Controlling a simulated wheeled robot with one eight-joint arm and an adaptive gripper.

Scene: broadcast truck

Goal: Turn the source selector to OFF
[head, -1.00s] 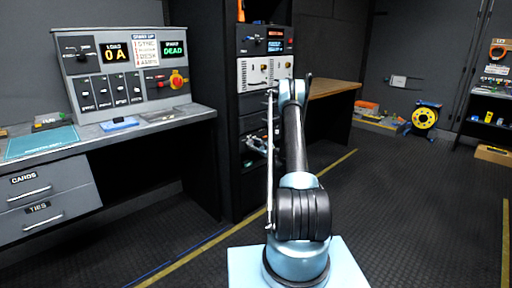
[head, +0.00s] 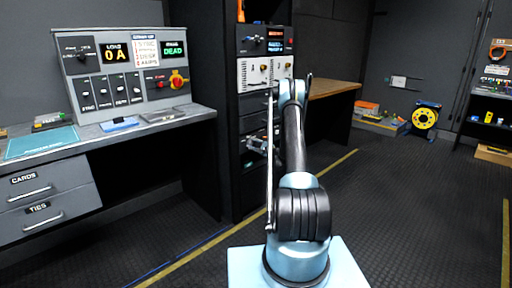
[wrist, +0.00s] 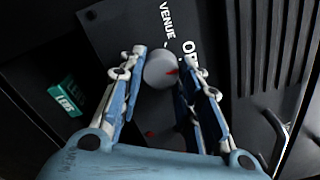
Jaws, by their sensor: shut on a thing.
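The source selector is a round grey knob (wrist: 160,70) on a dark panel in the wrist view. A red mark shows on its right side, facing the label that begins with "O" (wrist: 189,54); the rest of that label is hidden by a finger. The word VENUE (wrist: 167,18) is printed above the knob. My gripper (wrist: 166,82) is shut on the knob, one finger on each side.
A grey console (head: 125,70) with LOAD 0 A and DEAD displays stands on the left desk. A wooden bench (head: 333,88) is behind my arm. A yellow cable reel (head: 425,118) stands at the far right. The floor on the right is clear.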

